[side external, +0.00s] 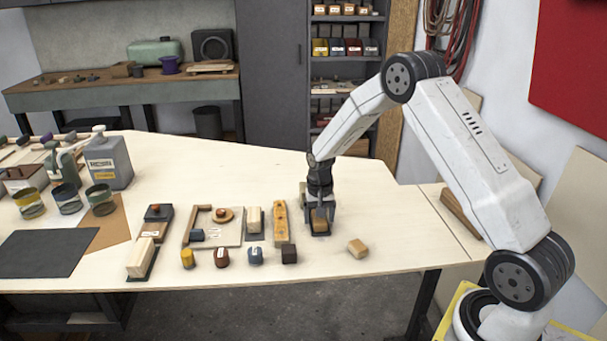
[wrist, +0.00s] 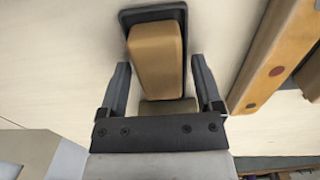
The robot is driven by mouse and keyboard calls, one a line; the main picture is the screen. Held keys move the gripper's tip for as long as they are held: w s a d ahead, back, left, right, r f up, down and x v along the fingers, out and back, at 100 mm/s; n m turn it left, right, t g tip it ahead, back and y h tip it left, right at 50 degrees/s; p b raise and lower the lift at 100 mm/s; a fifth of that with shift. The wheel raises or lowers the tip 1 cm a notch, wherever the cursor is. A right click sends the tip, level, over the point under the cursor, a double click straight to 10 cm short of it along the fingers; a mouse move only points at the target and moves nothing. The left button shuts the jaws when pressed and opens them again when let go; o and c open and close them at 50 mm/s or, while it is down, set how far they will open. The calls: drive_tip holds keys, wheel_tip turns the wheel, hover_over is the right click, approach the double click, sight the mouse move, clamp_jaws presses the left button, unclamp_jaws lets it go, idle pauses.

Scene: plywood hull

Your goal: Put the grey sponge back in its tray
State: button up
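My gripper (side external: 319,214) points down over a tan block in the side view. In the wrist view, its two fingers (wrist: 160,64) stand apart on either side of this tan block (wrist: 157,50), with narrow gaps. The block lies in or over a dark shallow tray (wrist: 126,17). An olive-grey surface (wrist: 168,110) shows between the fingers near the palm; I cannot tell whether it is a separate piece. I cannot identify a clearly grey sponge.
A long orange-yellow wooden piece (side external: 281,223) lies close left of my gripper and shows at right in the wrist view (wrist: 272,58). Pale blocks (side external: 254,219) on dark bases, small coloured pieces and a grey jug (side external: 108,160) stand further left. The table behind is clear.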

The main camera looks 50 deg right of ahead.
drive_tip(key=shift+r, duration=0.15)
wheel_tip(320, 180, up, 12)
idle(1.0)
drive_tip(key=shift+a, duration=0.1)
idle(0.4)
drive_tip(key=s+a+f+n+t, duration=0.2)
drive_tip(key=s+a+n, duration=0.7)
drive_tip(key=s+a, duration=0.6)
drive_tip(key=s, duration=0.3)
drive_tip(key=shift+s+a+f+t, duration=0.15)
drive_tip(key=shift+a+t, duration=0.1)
drive_tip(key=shift+t, duration=0.05)
idle(0.5)
